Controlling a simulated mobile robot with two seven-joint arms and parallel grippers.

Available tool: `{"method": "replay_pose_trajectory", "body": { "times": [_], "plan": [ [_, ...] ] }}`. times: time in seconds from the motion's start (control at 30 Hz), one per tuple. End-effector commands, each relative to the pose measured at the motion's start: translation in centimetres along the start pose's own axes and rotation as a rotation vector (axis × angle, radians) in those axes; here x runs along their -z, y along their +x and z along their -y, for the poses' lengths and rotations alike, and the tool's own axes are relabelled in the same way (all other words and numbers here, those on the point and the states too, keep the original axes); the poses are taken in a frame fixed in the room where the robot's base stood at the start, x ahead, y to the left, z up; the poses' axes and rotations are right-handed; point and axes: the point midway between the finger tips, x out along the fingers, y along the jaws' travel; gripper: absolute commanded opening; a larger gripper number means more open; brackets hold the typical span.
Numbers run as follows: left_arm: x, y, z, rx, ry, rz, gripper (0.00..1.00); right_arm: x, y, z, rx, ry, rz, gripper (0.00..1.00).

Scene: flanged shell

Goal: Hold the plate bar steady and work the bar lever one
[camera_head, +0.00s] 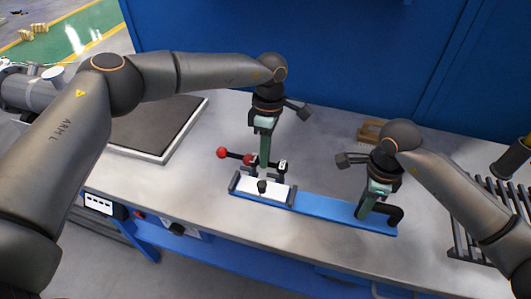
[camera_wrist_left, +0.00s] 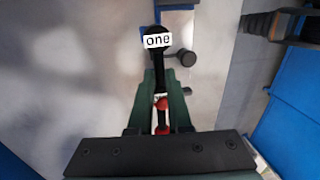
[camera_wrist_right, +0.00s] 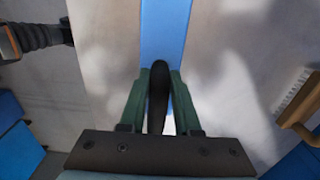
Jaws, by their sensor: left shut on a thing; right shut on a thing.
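The plate bar (camera_head: 325,204) is a long blue strip lying on the grey bench, with a black arched handle (camera_head: 396,213) at its right end. My right gripper (camera_head: 364,212) is shut on this handle; the right wrist view shows the black handle (camera_wrist_right: 158,95) between the green fingers. My left gripper (camera_head: 263,178) points down over the bar's left end. In the left wrist view, the black bar lever labelled "one" (camera_wrist_left: 158,62) runs between the green fingers, which are shut on it. Red parts (camera_wrist_left: 161,105) show between the fingers. The fingers partly hide the lever.
A red-knobbed black rod (camera_head: 233,154) sticks out left of my left gripper. A dark-topped tray (camera_head: 160,127) lies at the left, a brown wooden item (camera_head: 370,130) behind, and a dark rack (camera_head: 490,215) at the right. A blue wall (camera_head: 340,60) closes the back.

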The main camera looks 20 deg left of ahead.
Motion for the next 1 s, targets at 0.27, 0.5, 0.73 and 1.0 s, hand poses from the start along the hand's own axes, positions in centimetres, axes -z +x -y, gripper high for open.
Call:
{"method": "replay_pose_trajectory", "body": {
  "times": [0.27, 0.5, 0.73, 1.0],
  "plan": [
    [-0.03, 0.07, 0.85, 0.001, -0.184, 0.041, 0.00, 0.00, -0.01, 0.01, 0.000, 0.000, 0.000, 0.00],
    [-0.04, 0.08, 0.95, 0.000, -0.218, 0.047, 0.00, 0.00, -0.01, 0.01, 0.000, 0.000, 0.000, 0.00],
    [-0.06, 0.08, 0.95, 0.000, -0.216, 0.046, 0.26, 0.00, -0.01, 0.01, 0.000, 0.000, 0.000, 0.00],
    [-0.03, 0.14, 0.95, 0.000, -0.215, 0.045, 0.47, 0.00, -0.01, 0.01, 0.000, 0.000, 0.000, 0.00]
  ]
}}
